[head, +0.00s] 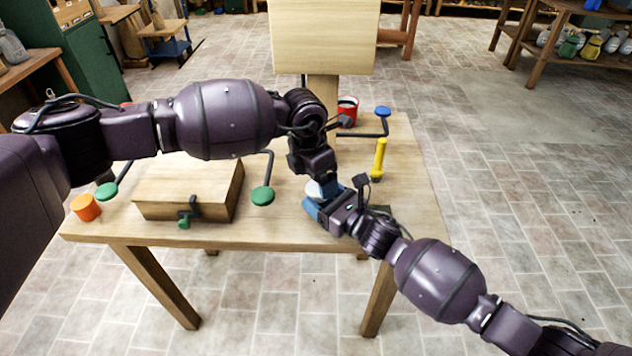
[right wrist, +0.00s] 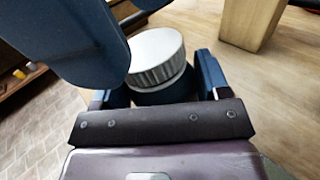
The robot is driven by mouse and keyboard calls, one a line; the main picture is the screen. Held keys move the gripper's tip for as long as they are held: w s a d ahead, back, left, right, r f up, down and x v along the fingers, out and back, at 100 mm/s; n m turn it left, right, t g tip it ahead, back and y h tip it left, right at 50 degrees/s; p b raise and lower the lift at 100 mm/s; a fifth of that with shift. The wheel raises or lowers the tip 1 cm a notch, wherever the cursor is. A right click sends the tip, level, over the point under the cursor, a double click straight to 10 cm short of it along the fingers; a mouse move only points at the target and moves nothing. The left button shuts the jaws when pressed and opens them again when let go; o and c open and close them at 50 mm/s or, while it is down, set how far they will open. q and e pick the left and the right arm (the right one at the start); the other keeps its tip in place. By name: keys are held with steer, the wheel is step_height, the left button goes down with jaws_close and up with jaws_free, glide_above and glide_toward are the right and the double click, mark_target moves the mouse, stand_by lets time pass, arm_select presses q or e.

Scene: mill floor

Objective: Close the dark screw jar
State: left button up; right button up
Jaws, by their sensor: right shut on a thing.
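The dark jar (right wrist: 165,92) stands between the fingers of my right gripper (right wrist: 160,92), which is shut on its body. The pale, ridged lid (right wrist: 157,55) sits on top of the jar; how tightly it is seated I cannot tell. In the head view the lid (head: 313,189) shows partly, between both grippers. My right gripper (head: 318,207) reaches the jar low from the front right. My left gripper (head: 329,187) is above and close beside the lid; its blue finger (right wrist: 75,40) fills the upper left of the right wrist view. Its opening is hidden.
The wooden table (head: 290,228) carries a wooden box (head: 180,190) with green-knobbed levers, an orange cylinder (head: 85,207), a yellow-handled tool (head: 380,158), a red can (head: 347,110) and a blue-knobbed crank (head: 382,112). An upright wooden board (head: 322,38) stands behind.

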arm_select(q)
steer(key=shift+a+r, duration=0.25)
steer(key=shift+r, duration=0.75)
steer(key=shift+c, duration=1.1)
steer(key=shift+w+r+n, duration=0.25)
steer(key=shift+r+n, duration=0.05)
steer(key=shift+r, duration=0.6)
steer(key=shift+c, duration=0.3)
steer(key=n, duration=0.1)
steer(key=r+n, duration=0.1)
steer(key=n, duration=0.1)
steer(key=shift+s+a+r, duration=0.1)
steer(key=shift+s+r, duration=0.1)
steer(key=shift+r, duration=0.05)
steer(key=shift+s+a+n, duration=0.1)
steer(key=shift+s+n, duration=0.05)
steer(key=shift+n, duration=1.25)
steer(key=shift+w+d+f, duration=0.1)
steer(key=shift+d+f, duration=0.1)
steer(key=shift+f, duration=1.1)
steer(key=shift+w+d+f, duration=0.1)
steer(key=shift+d+f, duration=0.05)
steer(key=shift+f, duration=1.2)
steer(key=shift+d+f, duration=0.2)
steer(key=shift+f, duration=1.1)
